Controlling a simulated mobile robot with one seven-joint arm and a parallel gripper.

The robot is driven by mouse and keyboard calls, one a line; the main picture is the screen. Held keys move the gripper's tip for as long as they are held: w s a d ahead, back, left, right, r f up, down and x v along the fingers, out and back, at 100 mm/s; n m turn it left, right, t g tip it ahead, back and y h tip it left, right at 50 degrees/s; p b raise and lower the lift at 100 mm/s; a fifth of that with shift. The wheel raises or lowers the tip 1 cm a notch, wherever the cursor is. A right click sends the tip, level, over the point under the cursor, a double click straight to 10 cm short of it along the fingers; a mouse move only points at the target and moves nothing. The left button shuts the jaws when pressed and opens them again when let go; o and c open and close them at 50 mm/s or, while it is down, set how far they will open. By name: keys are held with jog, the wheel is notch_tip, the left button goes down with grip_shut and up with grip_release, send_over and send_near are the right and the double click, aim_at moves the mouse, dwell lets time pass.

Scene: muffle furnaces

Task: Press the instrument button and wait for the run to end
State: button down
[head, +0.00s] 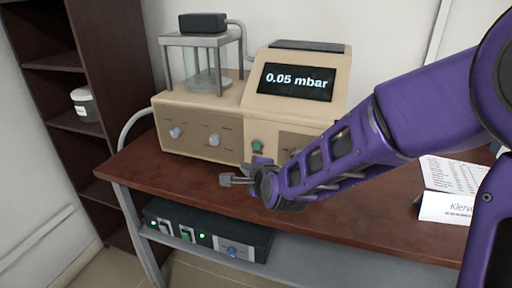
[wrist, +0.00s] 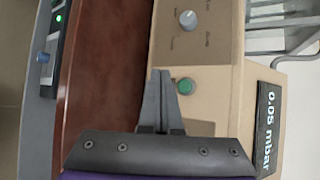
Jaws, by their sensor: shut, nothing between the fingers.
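The instrument (head: 215,115) is a tan benchtop unit with a slanted display (head: 297,82) reading 0.05 mbar. Its round green button (head: 257,146) is on the front face below the display. The same button (wrist: 186,86) shows in the wrist view just right of my fingertips. My gripper (head: 226,180) is shut and empty, in front of the instrument's lower front and above the table. In the wrist view, the closed fingers (wrist: 160,76) lie beside the button; I cannot tell whether they touch the panel. My arm hides the instrument's right front.
A glass chamber (head: 203,65) in a metal frame stands on the instrument's left. Knobs (head: 214,140) sit left of the button. A black control box (head: 210,232) with green lights is on the lower shelf.

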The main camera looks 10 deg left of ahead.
jog(key=shift+w+d, duration=0.15)
jog(key=shift+w, duration=1.5)
jog(key=shift+w+d, duration=0.1)
jog(key=shift+w, duration=1.55)
jog(key=shift+w, duration=0.4)
jog(key=shift+w+d, duration=0.1)
jog(key=shift+w, duration=0.35)
jog(key=shift+s, duration=0.85)
jog(key=shift+s, duration=0.1)
jog(key=shift+s+a, duration=0.15)
jog(key=shift+s, duration=1.1)
jog(key=shift+s+a, duration=0.15)
jog(key=shift+s, duration=1.05)
jog(key=shift+w, duration=0.1)
